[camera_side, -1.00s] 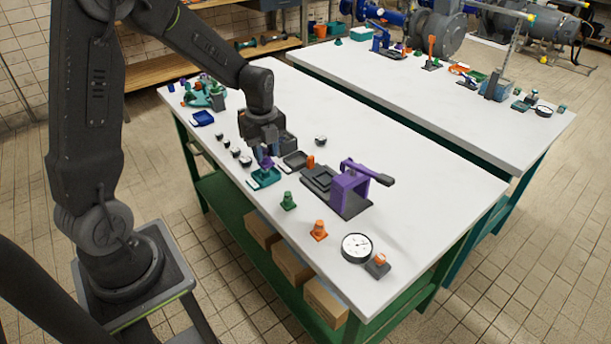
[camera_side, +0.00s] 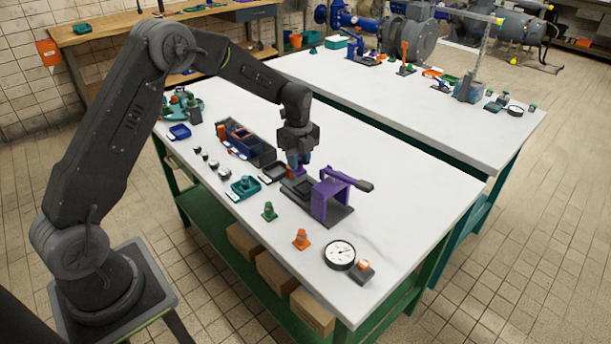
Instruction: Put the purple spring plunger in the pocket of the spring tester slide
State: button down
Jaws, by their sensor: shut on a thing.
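My gripper (camera_side: 298,159) is shut on the purple spring plunger (camera_side: 299,171), of which only a small part shows below the fingers. It is just behind and above the dark slide (camera_side: 296,188) of the spring tester. The tester has a purple frame (camera_side: 325,200) with a black lever (camera_side: 357,184) pointing right, on a dark base. Whether the plunger touches the slide cannot be told. The slide's pocket is too small to make out.
A black tray (camera_side: 272,172) lies close left of the gripper. A green cone-like part (camera_side: 269,211), an orange one (camera_side: 301,239) and a round dial gauge (camera_side: 340,255) stand toward the front. A long dark organiser (camera_side: 262,152) lies behind. The table's right part is clear.

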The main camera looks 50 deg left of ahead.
aim_at(305, 170)
jog(key=shift+w+d+f, duration=0.55)
jog(key=shift+d+f, duration=0.1)
jog(key=shift+d, duration=0.15)
jog(key=shift+f, duration=1.9)
jog(key=shift+f, duration=0.15)
jog(key=c, duration=0.9)
grip_release()
